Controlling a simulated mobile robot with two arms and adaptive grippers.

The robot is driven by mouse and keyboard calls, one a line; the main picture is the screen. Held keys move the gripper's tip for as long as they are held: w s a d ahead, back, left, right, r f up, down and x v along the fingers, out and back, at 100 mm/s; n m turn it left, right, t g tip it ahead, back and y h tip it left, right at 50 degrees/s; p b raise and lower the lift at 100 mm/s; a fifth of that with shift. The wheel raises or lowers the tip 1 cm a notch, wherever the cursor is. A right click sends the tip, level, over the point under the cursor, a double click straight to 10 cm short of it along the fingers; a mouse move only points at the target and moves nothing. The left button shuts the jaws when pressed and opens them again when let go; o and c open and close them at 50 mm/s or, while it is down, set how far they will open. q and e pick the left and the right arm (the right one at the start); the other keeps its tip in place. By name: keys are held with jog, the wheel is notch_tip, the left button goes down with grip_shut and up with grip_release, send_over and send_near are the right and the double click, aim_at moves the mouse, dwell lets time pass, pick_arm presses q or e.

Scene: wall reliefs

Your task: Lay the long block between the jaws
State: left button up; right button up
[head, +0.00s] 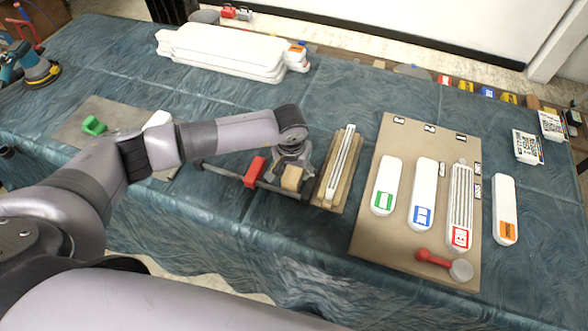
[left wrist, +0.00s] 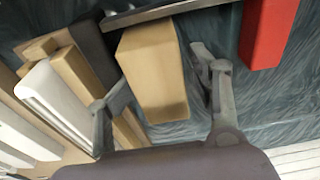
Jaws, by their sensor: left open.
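A dark bar clamp (head: 228,176) lies on the blue cloth, with a red block (head: 255,171) and a tan wooden block (head: 291,178) along it. The red block (left wrist: 268,32) and tan block (left wrist: 152,72) also show in the left wrist view. My left gripper (head: 291,166) is over the tan block; in the wrist view its fingers (left wrist: 163,100) are open, one on each side of the block, with a gap at the right. I cannot tell whether the left finger touches. Right of it, a wooden holder (head: 328,190) carries long white strips (head: 341,162). My right gripper is not in view.
A brown board (head: 398,140) at the right holds long white pieces with green, blue and red labels, and a red-handled tool (head: 433,258). An orange-labelled white piece (head: 505,210) lies beside it. White pieces (head: 225,50) are stacked at the back.

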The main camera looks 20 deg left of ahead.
pick_arm(q)
jog(key=shift+d+r, duration=0.15)
jog(key=shift+d, duration=0.1)
notch_tip(320, 180, up, 12)
jog(key=s, duration=0.1)
jog(key=shift+s, duration=0.4)
